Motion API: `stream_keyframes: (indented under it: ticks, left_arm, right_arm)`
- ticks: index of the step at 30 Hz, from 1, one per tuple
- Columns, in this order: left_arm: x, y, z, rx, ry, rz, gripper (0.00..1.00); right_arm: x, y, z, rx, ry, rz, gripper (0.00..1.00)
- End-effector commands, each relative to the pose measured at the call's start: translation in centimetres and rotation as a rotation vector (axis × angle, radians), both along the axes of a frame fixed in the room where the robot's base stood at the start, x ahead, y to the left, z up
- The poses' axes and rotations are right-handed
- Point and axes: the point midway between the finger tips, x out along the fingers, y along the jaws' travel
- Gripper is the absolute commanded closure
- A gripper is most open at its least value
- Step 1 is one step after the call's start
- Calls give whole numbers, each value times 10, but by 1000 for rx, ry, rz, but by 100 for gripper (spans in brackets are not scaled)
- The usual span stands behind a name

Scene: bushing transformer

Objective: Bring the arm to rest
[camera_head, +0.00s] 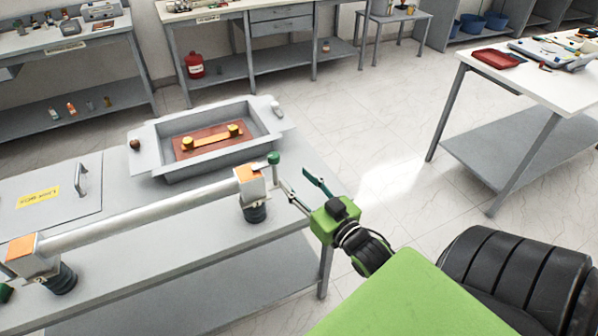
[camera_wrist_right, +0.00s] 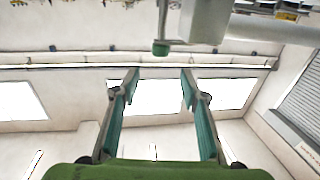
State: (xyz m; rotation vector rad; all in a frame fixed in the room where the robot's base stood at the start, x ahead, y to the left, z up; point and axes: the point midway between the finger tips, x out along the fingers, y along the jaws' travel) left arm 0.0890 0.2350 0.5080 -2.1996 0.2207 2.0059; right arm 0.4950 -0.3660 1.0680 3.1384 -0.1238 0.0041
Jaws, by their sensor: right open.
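My right gripper (camera_head: 292,178) is open and empty, its two teal fingers spread beside the right end of the workbench. In the right wrist view the open fingers (camera_wrist_right: 161,90) have nothing between them. The near fingertip is close to a grey end block (camera_head: 250,182) with an orange top and a green knob (camera_head: 273,158); I cannot tell if they touch. The green knob also shows in the wrist view (camera_wrist_right: 160,48), above and beyond the fingertips. My left gripper is not in view.
A grey bar (camera_head: 140,213) runs along the workbench (camera_head: 120,165) between two end blocks. An open grey tray (camera_head: 165,165) holds a brown plate with yellow parts. A white-topped table (camera_head: 540,85) stands right. Clear floor (camera_head: 390,170) lies between the tables.

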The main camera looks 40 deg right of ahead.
Motion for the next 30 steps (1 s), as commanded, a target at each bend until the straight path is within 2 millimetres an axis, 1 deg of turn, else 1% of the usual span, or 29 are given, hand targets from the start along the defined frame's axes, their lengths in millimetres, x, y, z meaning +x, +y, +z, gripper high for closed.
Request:
stream_keyframes:
  ticks: [12,14,16,17,20,21,23,24,26,27,29,30]
  left_arm:
    - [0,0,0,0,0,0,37]
    - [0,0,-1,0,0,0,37]
    - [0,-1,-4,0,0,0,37]
    - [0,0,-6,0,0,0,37]
    - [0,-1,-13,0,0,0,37]
    - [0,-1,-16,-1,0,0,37]
    - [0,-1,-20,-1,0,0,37]
    - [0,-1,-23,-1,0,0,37]
    - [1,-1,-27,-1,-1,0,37]
    - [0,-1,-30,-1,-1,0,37]
    - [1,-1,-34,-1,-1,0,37]
    - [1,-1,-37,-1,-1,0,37]
  right_arm:
    - [0,0,-1,0,2,0,60]
    - [0,0,-9,2,14,-2,60]
    - [0,-1,-30,6,48,-7,60]
    - [0,-1,-44,9,70,-10,60]
    - [-5,0,-106,18,173,-21,60]
    - [-9,2,-137,21,223,-24,60]
    - [-18,5,-183,24,304,-27,60]
    - [-26,9,-213,25,358,-27,60]
    - [-38,15,-257,26,437,-24,60]
    - [-49,20,-285,27,490,-22,60]
    - [-67,29,-328,26,574,-15,60]
    - [-80,34,-355,23,627,-10,60]
